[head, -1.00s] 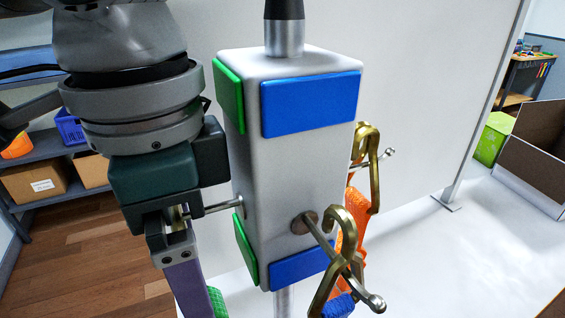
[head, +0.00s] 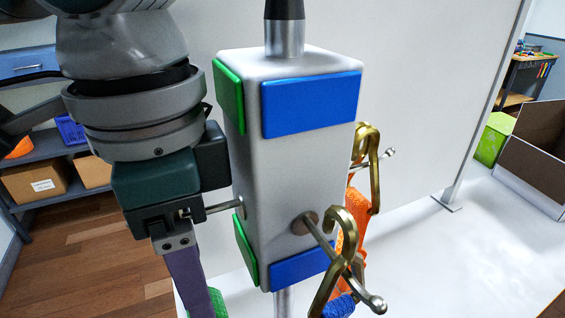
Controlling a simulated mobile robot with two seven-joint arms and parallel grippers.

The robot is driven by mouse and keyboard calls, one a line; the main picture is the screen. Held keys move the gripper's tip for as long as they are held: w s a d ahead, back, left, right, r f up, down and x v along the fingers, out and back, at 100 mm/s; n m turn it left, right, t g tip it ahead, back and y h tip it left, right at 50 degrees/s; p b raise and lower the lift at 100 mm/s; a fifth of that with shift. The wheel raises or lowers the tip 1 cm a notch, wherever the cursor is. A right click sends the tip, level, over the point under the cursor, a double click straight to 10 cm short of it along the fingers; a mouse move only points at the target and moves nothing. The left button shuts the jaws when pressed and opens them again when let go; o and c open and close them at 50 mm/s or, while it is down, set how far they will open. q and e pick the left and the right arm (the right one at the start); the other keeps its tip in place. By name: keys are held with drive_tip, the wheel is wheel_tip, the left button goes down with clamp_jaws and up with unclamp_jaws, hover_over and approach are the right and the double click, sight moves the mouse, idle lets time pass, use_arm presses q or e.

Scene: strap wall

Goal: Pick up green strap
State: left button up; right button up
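The green strap (head: 217,302) shows only as a small piece at the bottom edge, beside my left gripper. It hangs on the left side of the grey post, below a metal peg (head: 222,206); its upper end is hidden behind the gripper. My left gripper (head: 190,280) points down at that peg. One long purplish finger shows, with the strap just right of its lower part. The other finger and the fingertips are hidden or out of frame, so I cannot tell its grip. My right gripper is not in view.
The grey post (head: 290,180) carries green (head: 229,95) and blue plates (head: 310,104). A blue strap (head: 339,306) and an orange strap (head: 362,205) hang by brass hooks on its other pegs. A white panel (head: 420,90) stands behind. Shelves with boxes (head: 35,182) are at the left.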

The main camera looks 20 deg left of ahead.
use_arm(q)
clamp_jaws()
drive_tip(key=shift+r, duration=0.15)
drive_tip(key=shift+r, duration=0.3)
drive_tip(key=shift+s+a+r+b, duration=0.15)
drive_tip(key=shift+a+r+b, duration=0.05)
drive_tip(key=shift+r, duration=0.45)
drive_tip(key=shift+s+a+r+b, duration=0.1)
drive_tip(key=shift+a+r+b, duration=0.1)
drive_tip(key=shift+r, duration=0.4)
drive_tip(key=s+a, duration=0.9)
drive_tip(key=a, duration=0.5)
drive_tip(key=shift+s+p, duration=0.4)
